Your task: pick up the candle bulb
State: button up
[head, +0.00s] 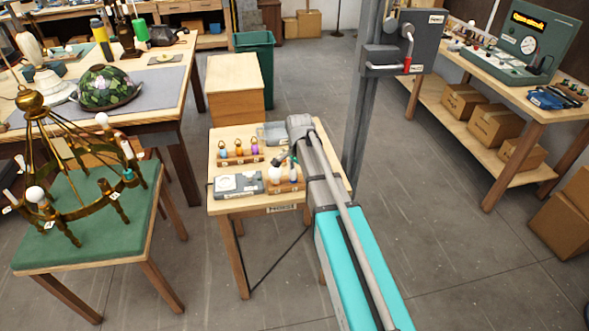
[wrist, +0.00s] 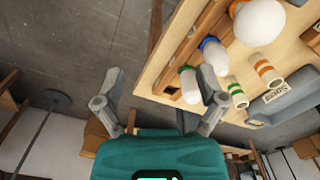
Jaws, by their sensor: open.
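In the wrist view, a slim white bulb with a green collar (wrist: 189,88) looks like the candle bulb. It sits at the end of a row on the wooden rack (wrist: 183,48). My gripper (wrist: 158,80) is open and empty, with the bulb just inside its right finger in the picture. I cannot tell how far the bulb is from the fingers. In the head view, my gripper (head: 284,158) is over the small table's front rack (head: 287,187), beside a round white bulb (head: 274,173). My arm partly hides that rack.
A rack of coloured bulbs (head: 240,156) and a grey meter (head: 238,185) share the small table (head: 225,207).

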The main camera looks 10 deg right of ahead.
aim_at(293, 174)
jog(key=w+r+m+p, duration=0.1)
jog(key=w+m, duration=0.1)
jog(key=w, duration=0.1)
jog(key=w+r+m+p, duration=0.1)
jog(key=w+m, duration=0.1)
jog(key=w, duration=0.1)
jog(key=w+r+m+p, duration=0.1)
jog(key=w+r+m, duration=0.1)
jog(key=w, duration=0.1)
jog(key=shift+w+r, duration=0.1)
jog(key=shift+w, duration=0.2)
notch_tip(293, 174, down, 9)
jog(key=b, duration=0.8)
jog(key=shift+r, duration=0.2)
jog(key=shift+f+b, duration=0.2)
jog(key=shift+b, duration=0.2)
jog(key=shift+a+f+b, duration=0.15)
jog(key=shift+f+b, duration=2.25)
jog(key=shift+f, duration=0.05)
